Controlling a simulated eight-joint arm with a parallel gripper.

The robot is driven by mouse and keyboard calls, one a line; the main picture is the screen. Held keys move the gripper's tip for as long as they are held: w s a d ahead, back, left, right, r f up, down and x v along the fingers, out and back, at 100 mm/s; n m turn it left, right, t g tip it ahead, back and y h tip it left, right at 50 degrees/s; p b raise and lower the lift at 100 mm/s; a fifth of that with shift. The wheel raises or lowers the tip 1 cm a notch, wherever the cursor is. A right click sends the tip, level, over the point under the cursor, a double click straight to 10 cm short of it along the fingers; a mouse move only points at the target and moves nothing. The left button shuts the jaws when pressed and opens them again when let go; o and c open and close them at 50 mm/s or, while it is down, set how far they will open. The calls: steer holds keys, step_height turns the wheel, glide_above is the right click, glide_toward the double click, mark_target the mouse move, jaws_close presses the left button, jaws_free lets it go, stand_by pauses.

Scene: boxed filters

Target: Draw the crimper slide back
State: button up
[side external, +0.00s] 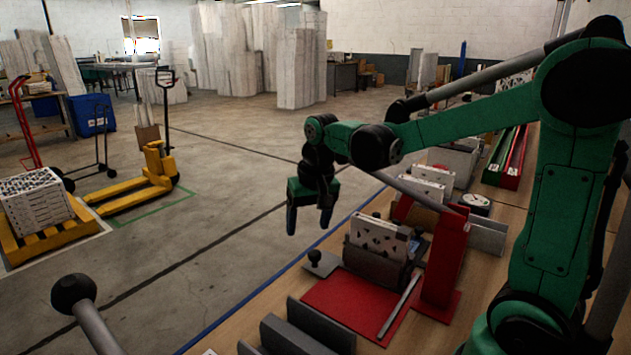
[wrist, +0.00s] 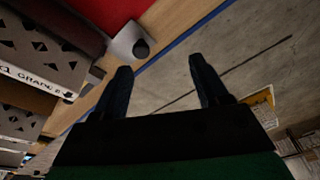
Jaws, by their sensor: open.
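A grey plate with a black knob (side external: 315,257), which looks like the crimper slide, sits at the left edge of the red base plate (side external: 340,304). A red upright post (side external: 446,260) stands on the base, beside a white patterned filter box (side external: 378,236) in a dark cradle (side external: 372,265). My gripper (side external: 308,220) is open and empty, fingers pointing down, above and apart from the knob. In the wrist view its two dark fingers (wrist: 160,66) have only floor and bench edge between them.
Grey metal channels (side external: 305,328) lie in front of the red base. More white boxes (side external: 430,183), a round dial (side external: 475,203) and red and green trays (side external: 507,158) stand farther along the bench. A blue strip (side external: 255,305) marks the bench edge; open floor lies beyond it.

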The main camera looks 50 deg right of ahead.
mark_target(315, 253)
steer(key=d+f+m, duration=0.1)
steer(key=w+d+f+m+g, duration=0.1)
steer(key=d, duration=0.1)
steer(key=w+d+f+g, duration=0.1)
steer(key=f, duration=0.1)
steer(key=shift+d+m, duration=0.15)
steer(key=shift+m, duration=0.25)
steer(key=shift+f, duration=2.9)
steer(key=shift+c, duration=0.2)
jaws_close()
